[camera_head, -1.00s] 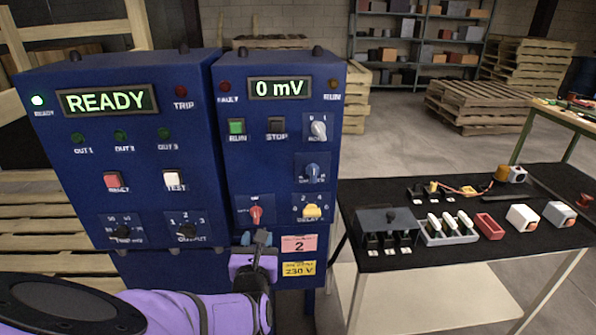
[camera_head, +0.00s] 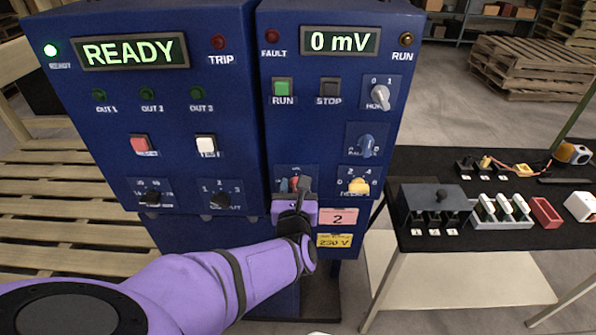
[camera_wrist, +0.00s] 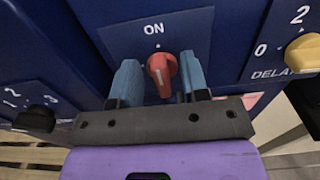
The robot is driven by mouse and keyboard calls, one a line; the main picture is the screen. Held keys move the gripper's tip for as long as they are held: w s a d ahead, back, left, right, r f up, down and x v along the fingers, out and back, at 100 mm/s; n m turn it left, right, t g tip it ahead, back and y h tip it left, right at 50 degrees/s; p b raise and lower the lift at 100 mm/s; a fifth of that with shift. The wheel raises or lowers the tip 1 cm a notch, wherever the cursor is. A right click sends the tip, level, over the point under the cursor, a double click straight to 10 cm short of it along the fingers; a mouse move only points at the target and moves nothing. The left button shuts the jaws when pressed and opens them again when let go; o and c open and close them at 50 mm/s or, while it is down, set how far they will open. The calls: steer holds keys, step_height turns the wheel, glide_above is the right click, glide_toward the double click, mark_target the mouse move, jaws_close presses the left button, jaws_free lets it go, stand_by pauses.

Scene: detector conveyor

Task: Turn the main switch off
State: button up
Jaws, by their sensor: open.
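The main switch is a red rotary knob (camera_wrist: 161,70) on a plate marked ON, low on the right blue panel. Its upper end is near the ON mark in the wrist view. In the head view the red knob (camera_head: 295,184) is partly hidden by my gripper. My gripper (camera_wrist: 161,80) is open, with one blue finger on each side of the knob. The wrist view shows small gaps between the fingers and the knob. In the head view my gripper (camera_head: 294,186) is in front of the switch plate.
A yellow delay knob (camera_head: 358,186) is close on the right, with a blue knob (camera_head: 366,145) above it. A black output knob (camera_head: 221,200) is on the left panel. Displays show READY and 0 mV. A black-topped table (camera_head: 500,165) stands at the right.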

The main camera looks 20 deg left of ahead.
steer(key=shift+w, duration=0.15)
steer(key=shift+c, duration=0.4)
steer(key=c, duration=0.5)
